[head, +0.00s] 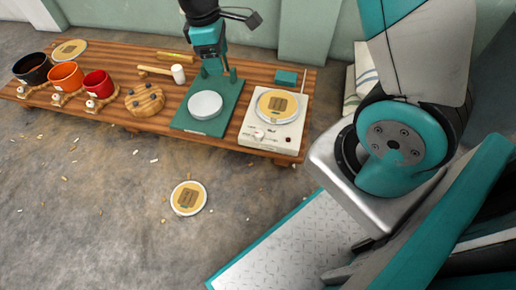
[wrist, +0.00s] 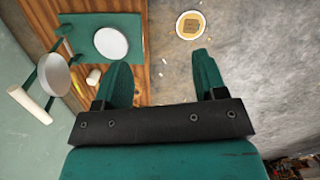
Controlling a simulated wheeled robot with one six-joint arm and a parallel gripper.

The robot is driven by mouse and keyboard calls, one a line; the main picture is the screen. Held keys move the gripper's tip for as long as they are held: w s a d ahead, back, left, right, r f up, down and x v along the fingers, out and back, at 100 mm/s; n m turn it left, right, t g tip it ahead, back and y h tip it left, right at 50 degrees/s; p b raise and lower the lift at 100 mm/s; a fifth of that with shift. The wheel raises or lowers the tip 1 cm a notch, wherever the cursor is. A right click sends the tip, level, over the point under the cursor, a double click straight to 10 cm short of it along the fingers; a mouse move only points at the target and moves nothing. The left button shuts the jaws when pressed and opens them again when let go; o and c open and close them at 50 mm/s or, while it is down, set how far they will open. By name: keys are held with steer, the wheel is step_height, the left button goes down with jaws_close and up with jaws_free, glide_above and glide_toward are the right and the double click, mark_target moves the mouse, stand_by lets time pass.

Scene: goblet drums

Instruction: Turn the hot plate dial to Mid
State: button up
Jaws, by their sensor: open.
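The hot plate (head: 274,124) is a white box near the right end of the wooden bench in the head view. A round tan-and-white disc with a brown square mark lies on its top. Its pale dial (head: 259,134) is on the front edge, left of a small red spot. The dial's setting and any lettering are too small to read. My gripper (head: 219,73) is open, above the back of the green mat, left of and apart from the hot plate. In the wrist view my gripper (wrist: 163,60) shows two parted fingers with nothing between them. The hot plate is not visible there.
The green mat (head: 182,120) carries a white round piece (head: 205,105). A mallet (head: 178,74) and several drum bodies, including a red one (head: 98,84), are on the bench (head: 120,58). A teal block (head: 286,77) lies behind the hot plate. Another disc (head: 188,198) lies on the floor.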

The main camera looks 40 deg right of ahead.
mark_target(259, 133)
steer(key=d+f+h+b, duration=0.1)
steer(key=d+f+b, duration=0.3)
steer(key=f, duration=1)
steer(key=d+f+n+g+h+b, duration=0.1)
steer(key=d+f+b, duration=0.3)
steer(key=f+b, duration=0.6)
steer(key=d+f+n+b, duration=0.1)
steer(key=d+f+b, duration=0.3)
steer(key=f, duration=1.3)
steer(key=shift+w+d+f+h+b, duration=0.25)
steer(key=shift+f+h+b, duration=0.15)
steer(key=shift+b, duration=1.05)
steer(key=shift+r, duration=0.1)
steer(key=c, duration=0.9)
